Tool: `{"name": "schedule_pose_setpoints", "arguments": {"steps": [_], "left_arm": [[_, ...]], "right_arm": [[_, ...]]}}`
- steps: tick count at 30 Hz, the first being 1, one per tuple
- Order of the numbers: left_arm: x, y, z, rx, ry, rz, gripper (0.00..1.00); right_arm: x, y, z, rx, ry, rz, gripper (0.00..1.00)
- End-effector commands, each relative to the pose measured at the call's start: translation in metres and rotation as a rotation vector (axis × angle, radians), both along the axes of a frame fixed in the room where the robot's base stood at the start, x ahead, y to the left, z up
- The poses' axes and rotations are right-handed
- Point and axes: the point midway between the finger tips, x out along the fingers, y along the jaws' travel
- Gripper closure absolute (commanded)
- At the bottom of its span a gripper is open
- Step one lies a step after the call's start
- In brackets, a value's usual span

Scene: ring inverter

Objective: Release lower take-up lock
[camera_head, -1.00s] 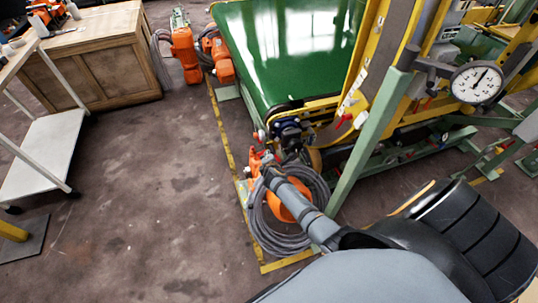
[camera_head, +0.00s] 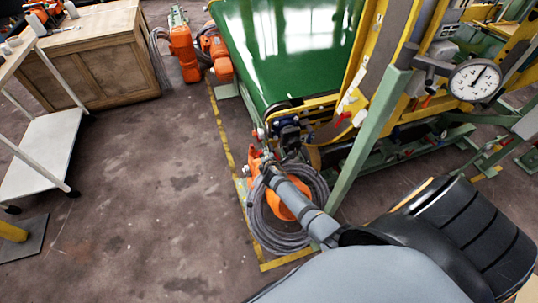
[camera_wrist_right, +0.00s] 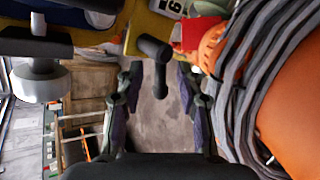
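My right arm reaches in from the lower right in the head view, with its gripper (camera_head: 262,167) low beside the green-belted machine's front corner. In the right wrist view my right gripper (camera_wrist_right: 159,85) is open, with its two dark fingers apart. A dark handle with a rounded end (camera_wrist_right: 154,47), seemingly the take-up lock lever, hangs from a yellow machine part (camera_wrist_right: 150,22). Its lower end shows between the fingertips; I cannot tell whether they touch it. A red part (camera_wrist_right: 190,33) is just right of it. My left gripper is not in view.
Coiled grey hose (camera_head: 262,222) with an orange body (camera_head: 288,203) lies close to the right gripper. A green post (camera_head: 368,140) stands to its right, with a dial gauge (camera_head: 474,80) farther right. A trolley (camera_head: 45,150) stands at left; the floor between is clear.

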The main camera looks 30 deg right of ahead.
Motion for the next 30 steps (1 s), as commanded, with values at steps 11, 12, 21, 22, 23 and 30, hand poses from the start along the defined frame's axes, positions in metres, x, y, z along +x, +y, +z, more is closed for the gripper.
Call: {"name": "schedule_pose_setpoints", "arguments": {"steps": [11,12,21,22,23,30], "left_arm": [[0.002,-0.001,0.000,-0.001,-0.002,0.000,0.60],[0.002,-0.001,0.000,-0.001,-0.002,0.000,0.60],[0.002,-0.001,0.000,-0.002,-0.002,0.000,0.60],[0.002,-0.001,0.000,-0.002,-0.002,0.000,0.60],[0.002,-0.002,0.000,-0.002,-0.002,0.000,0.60],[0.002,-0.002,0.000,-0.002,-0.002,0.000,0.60]], "right_arm": [[-0.055,0.027,0.036,0.003,0.000,0.000,0.63],[-0.061,0.030,0.040,0.003,0.000,0.000,0.63],[-0.090,0.043,0.061,0.001,0.001,-0.001,0.63],[-0.090,0.043,0.061,0.001,0.001,-0.001,0.63],[-0.090,0.044,0.062,0.000,0.001,0.000,0.63],[-0.090,0.044,0.062,0.000,0.001,0.000,0.63]]}}
